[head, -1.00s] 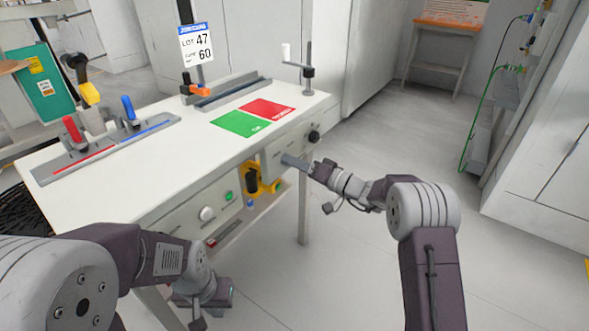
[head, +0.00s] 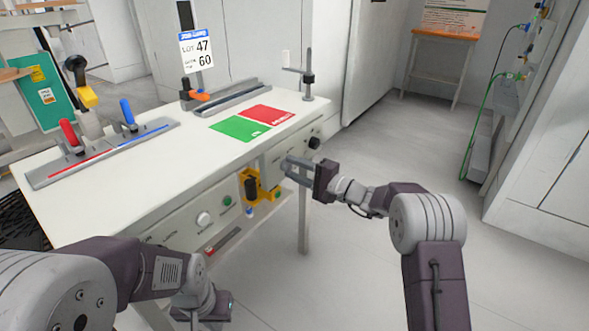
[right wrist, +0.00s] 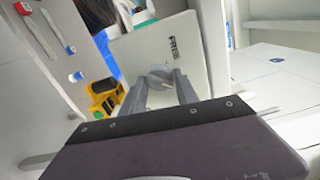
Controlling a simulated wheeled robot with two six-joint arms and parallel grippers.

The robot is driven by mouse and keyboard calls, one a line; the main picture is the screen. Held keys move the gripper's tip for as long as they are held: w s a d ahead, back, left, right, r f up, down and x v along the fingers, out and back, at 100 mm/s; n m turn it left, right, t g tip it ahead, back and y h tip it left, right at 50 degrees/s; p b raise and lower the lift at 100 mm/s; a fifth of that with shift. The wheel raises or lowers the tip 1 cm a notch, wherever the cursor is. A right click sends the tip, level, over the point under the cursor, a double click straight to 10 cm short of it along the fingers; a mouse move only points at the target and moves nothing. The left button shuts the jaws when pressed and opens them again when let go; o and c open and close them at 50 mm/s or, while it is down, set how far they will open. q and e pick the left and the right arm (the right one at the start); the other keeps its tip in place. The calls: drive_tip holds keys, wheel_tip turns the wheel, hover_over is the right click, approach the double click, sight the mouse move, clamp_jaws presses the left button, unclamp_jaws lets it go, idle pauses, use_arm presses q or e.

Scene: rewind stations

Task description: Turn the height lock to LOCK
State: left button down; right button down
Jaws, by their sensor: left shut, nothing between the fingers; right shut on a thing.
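A pale round knob (right wrist: 158,76) sits on a white panel (right wrist: 150,50) with a small dark label that I cannot read; I take it for the height lock. My right gripper (right wrist: 161,88) has its two grey fingers on either side of this knob, shut on it. In the head view my right gripper (head: 289,168) is at the table's front right, and its fingers hide the knob. Which way the lock points cannot be told. My left gripper (head: 200,318) is low at the bottom of the head view, shut and empty, partly hidden by its own arm.
The white table (head: 170,170) carries a green mat (head: 240,127), a red mat (head: 267,114) and a rail with red and blue handles (head: 127,111). A black knob (head: 314,142) is on its front right. A yellow holder (head: 268,190) is beside the panel.

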drive_tip(key=shift+m, duration=0.6)
drive_tip(key=shift+f, duration=0.1)
drive_tip(key=c, duration=0.9)
unclamp_jaws()
drive_tip(key=shift+c, duration=0.2)
drive_tip(key=shift+s+d+p, duration=0.2)
drive_tip(key=shift+d+p, duration=0.1)
drive_tip(key=shift+d, duration=0.05)
drive_tip(key=p+v, duration=0.2)
drive_tip(key=v, duration=0.6)
drive_tip(key=shift+p, duration=0.3)
